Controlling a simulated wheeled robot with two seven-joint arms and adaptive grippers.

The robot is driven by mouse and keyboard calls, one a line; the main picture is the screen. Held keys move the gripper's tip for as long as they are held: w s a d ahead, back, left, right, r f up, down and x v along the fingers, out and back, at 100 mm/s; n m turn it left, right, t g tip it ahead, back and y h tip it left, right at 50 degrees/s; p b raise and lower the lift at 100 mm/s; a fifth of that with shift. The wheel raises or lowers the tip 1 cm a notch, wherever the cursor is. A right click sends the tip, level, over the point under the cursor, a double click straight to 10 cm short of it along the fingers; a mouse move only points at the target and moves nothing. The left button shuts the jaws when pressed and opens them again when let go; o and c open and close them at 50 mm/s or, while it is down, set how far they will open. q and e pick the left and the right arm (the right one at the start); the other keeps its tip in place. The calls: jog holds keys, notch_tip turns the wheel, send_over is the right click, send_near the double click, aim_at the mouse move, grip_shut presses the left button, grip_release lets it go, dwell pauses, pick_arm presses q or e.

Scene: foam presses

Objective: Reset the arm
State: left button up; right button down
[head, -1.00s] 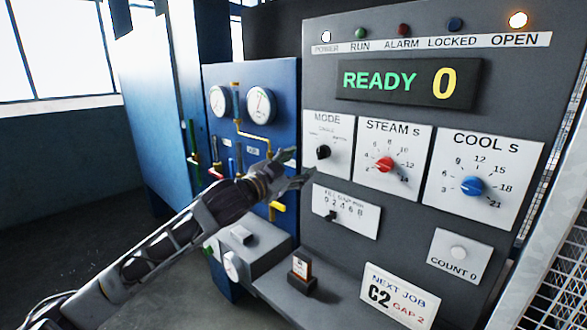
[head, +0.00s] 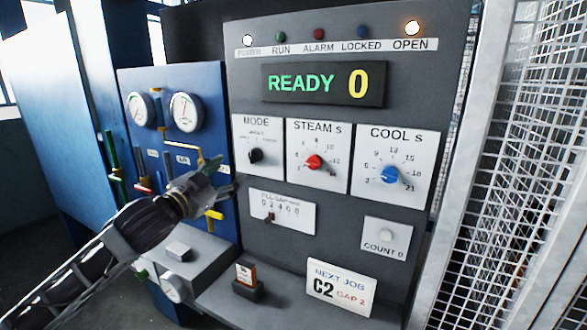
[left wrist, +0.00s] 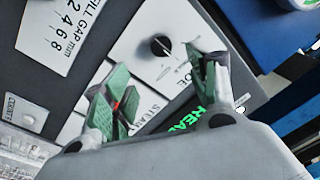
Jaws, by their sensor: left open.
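My left gripper (head: 222,180) is in front of the panel's left edge, by the blue cabinet, below and left of the mode knob (head: 255,156). In the left wrist view its two green-padded fingers (left wrist: 160,95) stand apart with nothing between them. The mode knob shows beyond the fingers there, apart from them. The left arm (head: 130,240) reaches in from the lower left. My right gripper is in neither view now.
The grey control panel (head: 330,235) reads READY 0, with POWER and OPEN lamps lit. A blue cabinet (head: 215,90) with gauges stands left. A mesh fence (head: 530,150) closes the right. A ledge (head: 215,300) carries a small card holder (head: 246,280).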

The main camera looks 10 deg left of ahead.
pick_arm(q)
jog(key=s+d+f+n+g+y, duration=0.1)
jog(key=s+f+n+g+y, duration=0.2)
jog(key=f, duration=1.1)
jog(key=s+d+f+n+g+y, duration=0.1)
jog(key=s+f+n+g, duration=0.3)
jog(key=f, duration=1)
jog(key=s+f+g+y, duration=0.1)
jog(key=s+f+g, duration=0.3)
jog(key=s+f, duration=0.6)
jog(key=s+f+g, duration=0.3)
jog(key=s+f, duration=0.4)
jog(key=s, duration=0.6)
notch_tip(320, 180, down, 34)
jog(key=s+g, duration=0.2)
jog(key=s+a+f, duration=0.2)
jog(key=s+f, duration=0.7)
jog(key=s, duration=0.2)
jog(key=s+a+f, duration=0.2)
jog(key=s+f, duration=0.8)
jog(key=s, duration=0.1)
jog(key=shift+s+f+g, duration=0.2)
jog(key=shift+s+g, duration=0.05)
jog(key=shift+g, duration=0.15)
